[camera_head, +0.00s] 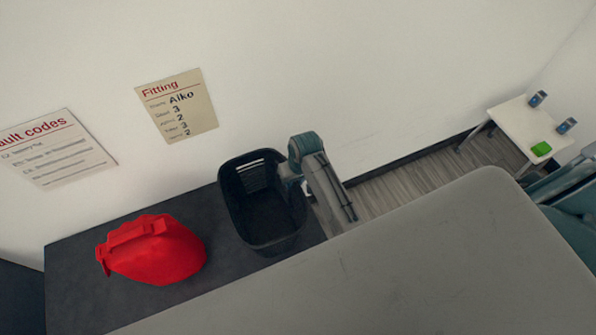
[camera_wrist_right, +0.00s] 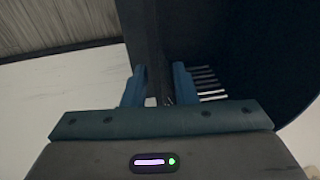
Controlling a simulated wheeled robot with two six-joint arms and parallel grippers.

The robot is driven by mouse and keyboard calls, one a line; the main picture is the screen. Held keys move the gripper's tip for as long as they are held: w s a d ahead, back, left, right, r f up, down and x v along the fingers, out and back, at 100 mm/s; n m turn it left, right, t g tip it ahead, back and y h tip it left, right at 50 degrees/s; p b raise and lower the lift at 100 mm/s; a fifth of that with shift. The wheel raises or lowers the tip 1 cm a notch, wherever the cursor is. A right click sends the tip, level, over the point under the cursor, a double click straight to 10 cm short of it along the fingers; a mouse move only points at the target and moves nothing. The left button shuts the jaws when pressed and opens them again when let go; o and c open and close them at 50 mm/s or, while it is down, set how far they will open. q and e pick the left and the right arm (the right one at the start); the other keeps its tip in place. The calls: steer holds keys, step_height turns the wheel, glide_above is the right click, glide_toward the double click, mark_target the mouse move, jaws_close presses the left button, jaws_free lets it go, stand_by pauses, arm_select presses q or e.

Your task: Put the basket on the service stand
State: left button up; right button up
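The basket (camera_head: 262,228) is a black, open-topped tub with slotted sides, at the right end of a dark worktop. It appears empty. My right gripper (camera_head: 289,175) is at its right rim. In the right wrist view, its two blue fingers (camera_wrist_right: 160,72) are close together on either side of the dark basket wall (camera_wrist_right: 225,45), and it looks shut on the rim. The contact itself is partly hidden. A small white table (camera_head: 518,122) stands at the far right; I cannot tell whether it is the service stand. My left gripper is not in view.
A red bag-like object (camera_head: 157,252) sits on the dark worktop (camera_head: 75,262), left of the basket. The white table carries a green block (camera_head: 541,149) and two small dark-blue items (camera_head: 538,98). Wood-look floor (camera_head: 400,190) lies between. Two posters hang on the wall.

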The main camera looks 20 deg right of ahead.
step_height(320, 180, up, 8)
steer(key=d+b, duration=0.1)
steer(key=b, duration=0.1)
steer(key=shift+s+r, duration=0.25)
steer(key=shift+s, duration=0.15)
